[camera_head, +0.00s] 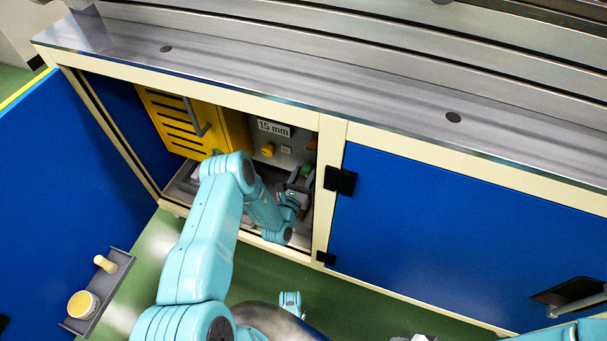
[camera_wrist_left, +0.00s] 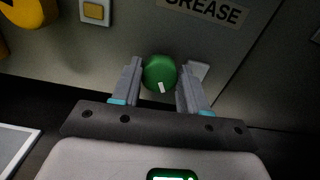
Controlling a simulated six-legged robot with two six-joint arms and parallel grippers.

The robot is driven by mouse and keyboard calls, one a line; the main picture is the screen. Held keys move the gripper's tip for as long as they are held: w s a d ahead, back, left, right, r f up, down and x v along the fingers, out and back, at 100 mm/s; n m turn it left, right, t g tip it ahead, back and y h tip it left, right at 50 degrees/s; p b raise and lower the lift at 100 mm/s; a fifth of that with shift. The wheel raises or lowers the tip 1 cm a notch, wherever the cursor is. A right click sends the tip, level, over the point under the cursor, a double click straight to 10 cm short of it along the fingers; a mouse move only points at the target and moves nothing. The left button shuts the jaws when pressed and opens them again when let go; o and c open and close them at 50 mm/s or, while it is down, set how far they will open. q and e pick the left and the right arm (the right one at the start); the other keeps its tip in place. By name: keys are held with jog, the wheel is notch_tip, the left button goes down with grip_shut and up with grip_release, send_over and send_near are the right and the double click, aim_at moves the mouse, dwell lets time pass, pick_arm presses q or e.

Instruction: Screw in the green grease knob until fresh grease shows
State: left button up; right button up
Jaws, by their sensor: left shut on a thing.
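The green grease knob (camera_wrist_left: 159,73) sits on a grey panel under a label reading "GREASE" (camera_wrist_left: 205,10) in the left wrist view. In the head view the knob (camera_head: 306,171) shows small inside the open cabinet. My left gripper (camera_wrist_left: 159,82) is shut on the knob, with one finger on each side of it. A small white mark shows on the knob's face. In the head view my left gripper (camera_head: 299,188) reaches into the cabinet, partly hidden by its own arm. I see no grease at the knob.
A yellow knob (camera_head: 267,150) and a "15 mm" label (camera_head: 273,128) are on the panel to the left. A yellow louvred door (camera_head: 180,122) stands inside the cabinet. The blue open door (camera_head: 60,190) carries a shelf (camera_head: 118,265) with a tub and brush. The cabinet frame post (camera_head: 327,190) is close right.

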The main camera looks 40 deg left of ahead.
pick_arm(q)
jog(key=shift+m, duration=0.4)
jog(key=o, duration=1.1)
jog(key=shift+c, duration=0.2)
jog(key=shift+s, duration=0.1)
jog(key=p+v, duration=0.4)
jog(key=v, duration=1.2)
jog(key=shift+s+f, duration=0.1)
jog(key=shift+s, duration=0.05)
